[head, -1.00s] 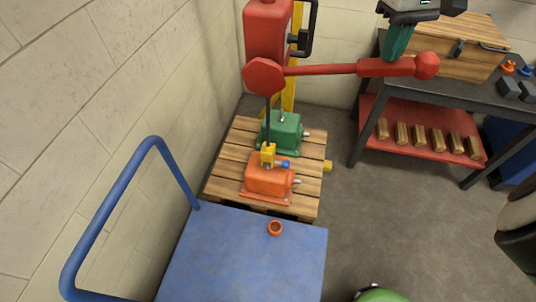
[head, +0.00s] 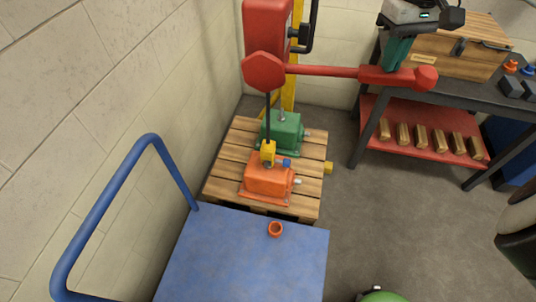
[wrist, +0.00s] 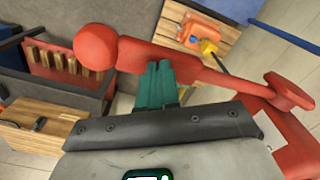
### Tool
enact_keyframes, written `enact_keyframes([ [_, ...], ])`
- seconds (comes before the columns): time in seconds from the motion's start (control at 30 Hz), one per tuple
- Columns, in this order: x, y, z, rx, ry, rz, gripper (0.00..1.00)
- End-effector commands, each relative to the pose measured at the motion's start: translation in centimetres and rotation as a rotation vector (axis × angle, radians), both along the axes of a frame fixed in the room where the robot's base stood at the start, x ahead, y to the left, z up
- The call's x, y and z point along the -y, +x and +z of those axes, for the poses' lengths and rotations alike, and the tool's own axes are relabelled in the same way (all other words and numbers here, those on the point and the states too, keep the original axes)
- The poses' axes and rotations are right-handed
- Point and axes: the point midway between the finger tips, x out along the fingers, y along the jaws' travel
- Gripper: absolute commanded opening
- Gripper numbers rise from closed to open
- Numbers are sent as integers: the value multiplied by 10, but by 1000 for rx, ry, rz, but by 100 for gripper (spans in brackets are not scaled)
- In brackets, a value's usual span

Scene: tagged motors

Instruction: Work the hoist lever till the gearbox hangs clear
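The red hoist lever (head: 325,71), with a round knob (head: 426,78), reaches right from the red hoist head (head: 264,70). My gripper (head: 392,66) has its teal fingers at the lever's thick grip. In the wrist view the fingers (wrist: 160,82) look close together against the lever (wrist: 190,62), with nothing seen between them. An orange gearbox (head: 268,177) is below the hoist, with a yellow hook block (head: 268,152) on its top, under a dark line. I cannot tell whether it touches the pallet (head: 222,170).
A green gearbox (head: 281,133) stands behind on the pallet. A blue cart (head: 240,265) with an orange ring (head: 275,229) is in front. A bench (head: 455,88) with a wooden chest (head: 465,50) stands right. Grey floor (head: 395,215) is open between.

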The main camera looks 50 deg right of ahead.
Motion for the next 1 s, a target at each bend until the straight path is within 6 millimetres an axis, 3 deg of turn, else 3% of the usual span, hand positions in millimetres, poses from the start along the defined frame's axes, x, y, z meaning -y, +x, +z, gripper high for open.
enact_keyframes([
  [0.3, 0, -3, -24, -2, 6, 1, 0],
  [0.77, 1, -5, -27, -3, 4, 1, 0],
  [1.0, 1, -4, -40, -3, 5, 1, 0],
])
